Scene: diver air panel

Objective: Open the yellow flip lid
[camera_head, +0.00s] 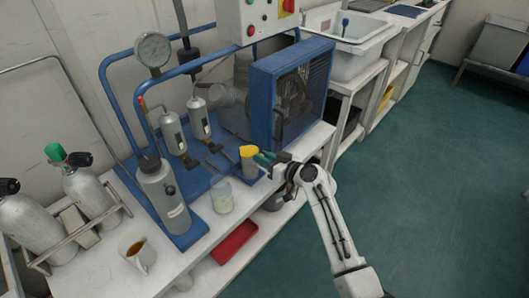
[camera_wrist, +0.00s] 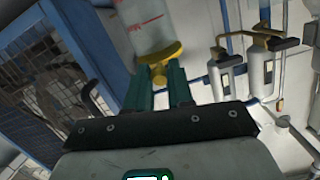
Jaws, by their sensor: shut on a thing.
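The yellow flip lid (camera_head: 248,151) sits at the top of a small grey cylinder (camera_head: 249,168) at the front of the blue-framed panel. In the wrist view the lid (camera_wrist: 164,54) is just past my fingertips, at the end of a pale container with red marks (camera_wrist: 145,25). My gripper (camera_head: 262,158) reaches it from the right, and its green fingers (camera_wrist: 159,78) are shut on the lid's yellow tab. The fingers partly hide the tab. I cannot tell how far the lid is tilted.
A clear beaker (camera_head: 222,197) stands just left of the cylinder. A grey bottle (camera_head: 163,192) and a mug of brown liquid (camera_head: 138,254) are further left. The blue fan housing (camera_head: 290,92) rises behind my gripper. The green floor (camera_head: 430,180) at right is clear.

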